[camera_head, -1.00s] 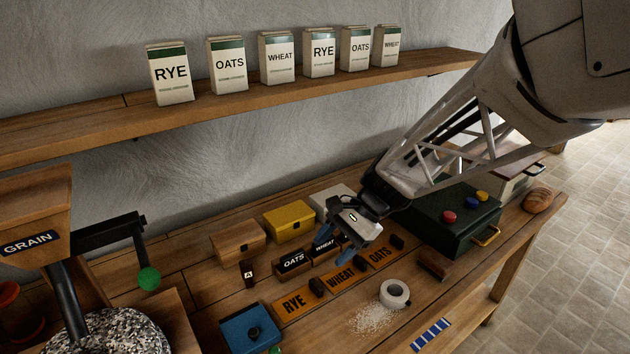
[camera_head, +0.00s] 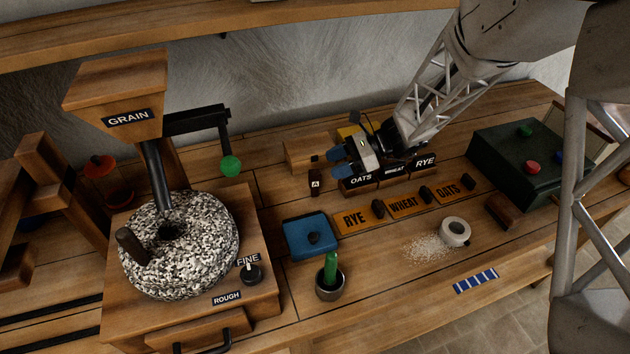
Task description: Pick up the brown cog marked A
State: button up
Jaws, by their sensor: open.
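The brown cog marked A (camera_head: 315,182) is a small dark brown upright piece with a white A label. It stands on the bench left of the OATS bin and in front of a wooden box. Its shape is too small to make out well. My gripper (camera_head: 334,163) is open and empty, with its blue fingertips pointing left. In the picture the fingertips are just above and right of the cog. They appear apart from it.
The OATS, WHEAT and RYE bins (camera_head: 391,171) stand right of the cog, below my gripper. A wooden box (camera_head: 299,153) is behind it. A blue lidded box (camera_head: 297,241) is in front. The mill's green-knobbed crank (camera_head: 231,166) is at left.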

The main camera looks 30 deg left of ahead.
aim_at(316, 172)
dwell(0.3)
jog(key=shift+x, duration=1.3)
jog(key=shift+x, duration=2.6)
jog(key=shift+r, duration=0.1)
jog(key=shift+c, duration=0.4)
jog(key=c, duration=0.9)
